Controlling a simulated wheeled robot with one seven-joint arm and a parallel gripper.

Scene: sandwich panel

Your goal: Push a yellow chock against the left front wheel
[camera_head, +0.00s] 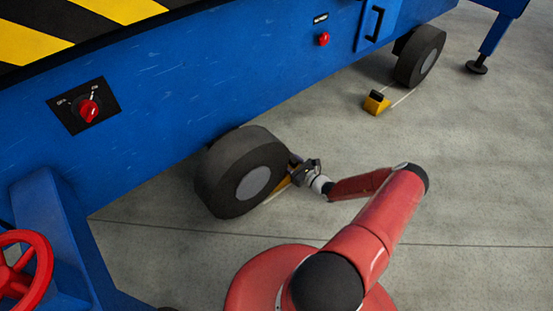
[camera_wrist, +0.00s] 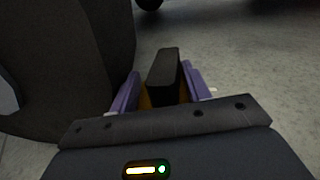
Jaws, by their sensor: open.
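The nearer black wheel (camera_head: 240,172) with a grey hub stands on the floor under the blue machine. It fills the left side of the wrist view (camera_wrist: 75,65). A yellow chock (camera_head: 281,187) with a black block on top lies just right of this wheel, partly hidden by my gripper (camera_head: 299,172). In the wrist view the chock's black block (camera_wrist: 163,75) stands between the purple fingers of my gripper (camera_wrist: 160,72). The fingers are open, one on each side of it. I cannot tell whether the chock touches the tyre.
A second wheel (camera_head: 420,56) stands farther back, with another yellow and black chock (camera_head: 376,102) on the floor apart from it. The blue machine body (camera_head: 200,100) overhangs the nearer wheel. A red handwheel (camera_head: 25,270) is at lower left. The floor at right is clear.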

